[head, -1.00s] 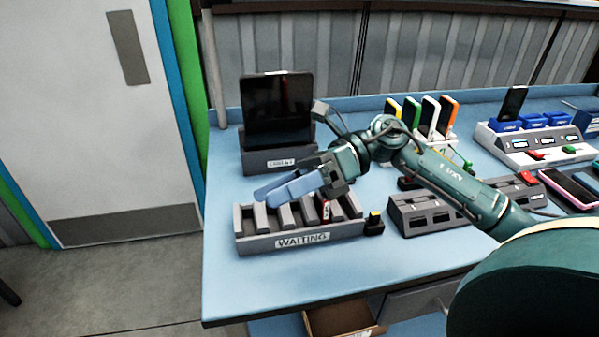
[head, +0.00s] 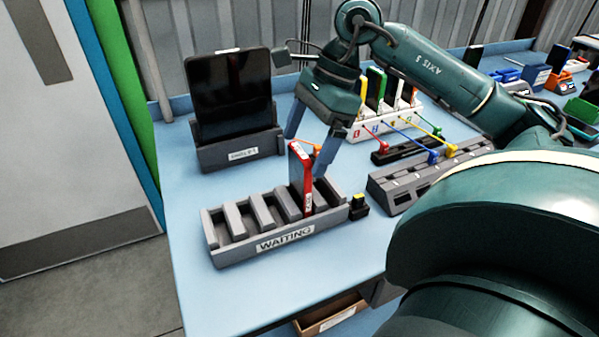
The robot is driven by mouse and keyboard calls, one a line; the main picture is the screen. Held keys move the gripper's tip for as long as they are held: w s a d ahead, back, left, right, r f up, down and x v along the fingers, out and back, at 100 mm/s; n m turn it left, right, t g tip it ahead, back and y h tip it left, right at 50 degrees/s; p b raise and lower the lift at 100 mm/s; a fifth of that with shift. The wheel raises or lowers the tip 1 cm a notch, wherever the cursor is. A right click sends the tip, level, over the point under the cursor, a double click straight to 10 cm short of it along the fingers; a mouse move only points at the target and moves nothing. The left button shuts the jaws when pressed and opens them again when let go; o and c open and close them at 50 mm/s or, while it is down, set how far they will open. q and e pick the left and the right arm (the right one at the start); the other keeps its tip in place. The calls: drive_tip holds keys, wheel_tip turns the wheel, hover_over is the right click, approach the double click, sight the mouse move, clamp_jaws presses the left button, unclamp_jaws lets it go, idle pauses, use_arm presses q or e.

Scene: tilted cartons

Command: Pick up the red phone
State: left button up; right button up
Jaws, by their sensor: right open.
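The red phone (head: 306,190) stands upright in a slot toward the right end of the grey rack marked WAITING (head: 285,241). Its edge and upper part show above the rack. My right gripper (head: 309,153) is above the rack, pointing down, with its two blue fingers spread. One finger is to the left of the phone's top and the other to its right. I cannot tell from this view how deep the fingers reach around the phone. My left gripper does not show.
A black tablet (head: 230,92) stands in a grey dock behind the rack. A white charger with coloured phones and cables (head: 385,123) and a grey dock (head: 410,181) are to the right.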

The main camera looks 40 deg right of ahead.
sight(296, 168)
drive_tip(key=shift+x, duration=2.7)
drive_tip(key=shift+s+a+r, duration=0.1)
drive_tip(key=c, duration=1)
